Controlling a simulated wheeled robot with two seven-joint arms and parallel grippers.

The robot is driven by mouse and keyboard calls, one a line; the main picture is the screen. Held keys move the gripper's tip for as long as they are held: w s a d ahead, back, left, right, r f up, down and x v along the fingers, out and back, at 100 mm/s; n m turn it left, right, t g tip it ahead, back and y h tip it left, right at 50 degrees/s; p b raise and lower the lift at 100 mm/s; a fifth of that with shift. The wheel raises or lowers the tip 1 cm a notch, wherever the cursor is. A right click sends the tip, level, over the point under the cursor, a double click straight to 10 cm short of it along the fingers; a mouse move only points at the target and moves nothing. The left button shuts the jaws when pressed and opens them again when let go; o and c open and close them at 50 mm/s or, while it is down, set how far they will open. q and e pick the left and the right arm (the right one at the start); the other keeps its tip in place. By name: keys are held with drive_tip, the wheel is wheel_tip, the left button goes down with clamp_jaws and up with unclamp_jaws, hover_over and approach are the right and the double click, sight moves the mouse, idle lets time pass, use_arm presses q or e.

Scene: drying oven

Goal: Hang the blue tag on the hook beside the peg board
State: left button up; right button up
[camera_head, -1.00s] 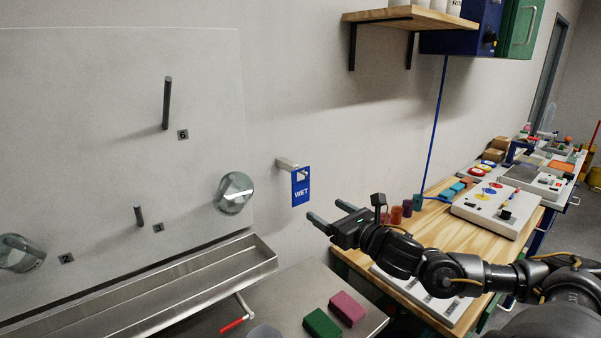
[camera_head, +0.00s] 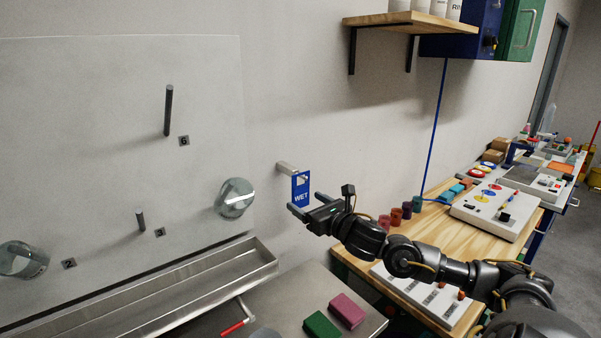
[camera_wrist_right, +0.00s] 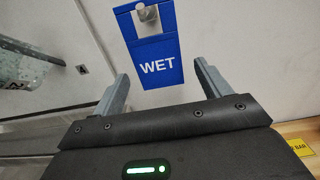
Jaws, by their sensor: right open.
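The blue tag (camera_head: 301,190), marked WET, hangs on the hook (camera_head: 286,168), a metal peg on the wall to the right of the peg board (camera_head: 100,120). In the right wrist view the tag (camera_wrist_right: 157,62) hangs with the hook's end (camera_wrist_right: 146,13) through its top opening. My right gripper (camera_head: 299,205) is at the tag's lower part. In the wrist view its open fingers (camera_wrist_right: 160,82) stand on either side of the tag's lower end, with a gap at each side. My left gripper is not in view.
A metal trough (camera_head: 150,291) runs below the board. Glass vessels (camera_head: 235,198) hang on board pegs. A green block (camera_head: 321,325) and a pink block (camera_head: 347,310) lie on the steel counter. A wooden bench (camera_head: 470,233) with a control panel lies right, and a shelf (camera_head: 410,20) is above.

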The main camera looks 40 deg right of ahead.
drive_tip(key=shift+w+p, duration=0.35)
drive_tip(key=shift+w, duration=0.8)
drive_tip(key=c, duration=0.5)
drive_tip(key=shift+o, duration=0.7)
drive_tip(key=shift+o, duration=0.3)
drive_tip(key=o, duration=0.3)
